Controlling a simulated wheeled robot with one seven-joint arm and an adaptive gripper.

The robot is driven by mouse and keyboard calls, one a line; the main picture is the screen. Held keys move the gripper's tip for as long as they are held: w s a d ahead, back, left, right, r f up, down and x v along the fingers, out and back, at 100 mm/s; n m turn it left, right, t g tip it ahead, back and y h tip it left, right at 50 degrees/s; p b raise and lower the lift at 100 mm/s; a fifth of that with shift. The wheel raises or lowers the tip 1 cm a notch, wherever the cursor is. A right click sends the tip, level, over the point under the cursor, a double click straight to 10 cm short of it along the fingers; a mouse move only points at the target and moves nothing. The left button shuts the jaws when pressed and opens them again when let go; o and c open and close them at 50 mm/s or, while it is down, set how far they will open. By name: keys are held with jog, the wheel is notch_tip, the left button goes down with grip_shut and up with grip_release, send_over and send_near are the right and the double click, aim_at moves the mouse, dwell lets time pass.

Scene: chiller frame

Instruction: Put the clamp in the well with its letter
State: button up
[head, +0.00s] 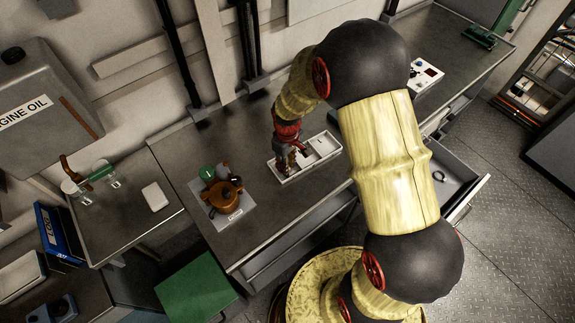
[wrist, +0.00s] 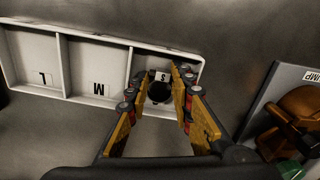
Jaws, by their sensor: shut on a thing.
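The long white tray (wrist: 62,98) has three wells in the wrist view, with L in the left one and M in the middle one. A small white patch with S (wrist: 163,76) shows at the right well; I cannot tell whether it is on the well or on the held piece. My gripper (wrist: 157,87) is over the right well, shut on a dark round piece, apparently the clamp (wrist: 159,93). Whether the clamp touches the well floor is hidden. In the head view my gripper (head: 286,158) is at the tray (head: 291,177), partly covering it.
An orange-brown pump (head: 222,194) stands on a grey labelled plate (head: 234,217) left of the tray. An open drawer (head: 465,197) at the right holds a dark ring (head: 438,176). Glass jars (head: 107,172) stand on the left bench. Bare worktop lies behind the tray.

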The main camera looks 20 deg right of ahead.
jog(key=shift+f, duration=0.15)
jog(key=o, duration=0.7)
jog(key=s+r+m+t+p, duration=0.1)
jog(key=s+r, duration=0.3)
jog(key=r, duration=1)
jog(key=s+r+m+t, duration=0.1)
jog(key=s+r+t, duration=0.15)
jog(key=r, duration=1.05)
jog(key=s+r+m, duration=0.1)
jog(key=s+r, duration=0.1)
jog(key=s, duration=0.2)
jog(key=s+r+m+t, duration=0.1)
jog(key=s+r, duration=0.2)
jog(key=s, duration=0.2)
jog(key=s+r+m+t, duration=0.1)
jog(key=s+r, duration=0.2)
jog(key=s, duration=0.2)
jog(key=shift+s+a+r+m, duration=0.15)
jog(key=shift+s+a+m, duration=0.1)
jog(key=shift+m, duration=0.05)
